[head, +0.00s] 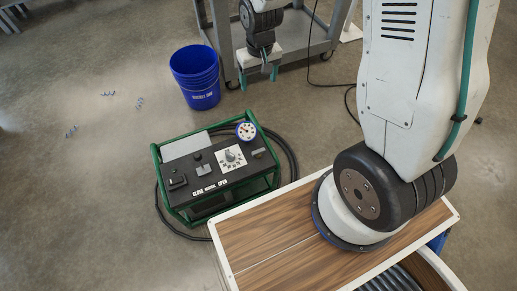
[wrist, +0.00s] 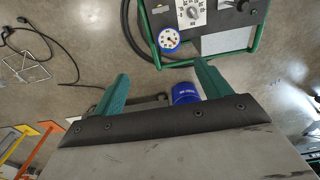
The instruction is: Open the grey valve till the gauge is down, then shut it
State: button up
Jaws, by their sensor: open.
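A green-framed unit with a black top panel (head: 218,176) stands on the floor left of centre in the head view. Its round white-faced gauge with a blue rim (head: 246,131) sits at the back edge; the gauge (wrist: 169,39) also shows in the wrist view. The needle is too small to read. A small grey handle (head: 258,153) and a grey lever (head: 203,170) are on the panel; I cannot tell which is the valve. My gripper (head: 258,77) is open and empty, behind and above the unit. Its green fingers (wrist: 162,80) point towards the gauge edge, apart from it.
A blue bucket (head: 196,80) stands left of my gripper. A white dial plate with a knob (head: 231,158) is mid-panel. A black hose (head: 289,158) curls around the unit. A grey cart (head: 320,45) stands behind.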

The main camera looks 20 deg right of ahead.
notch_tip(320, 180, down, 15)
send_over(259, 151)
jog(key=shift+g, duration=0.3)
notch_tip(259, 151, down, 14)
jog(key=shift+w+f, duration=0.1)
jog(key=shift+f, duration=0.05)
notch_tip(259, 151, down, 7)
jog(key=shift+f, duration=0.2)
jog(key=c, duration=1)
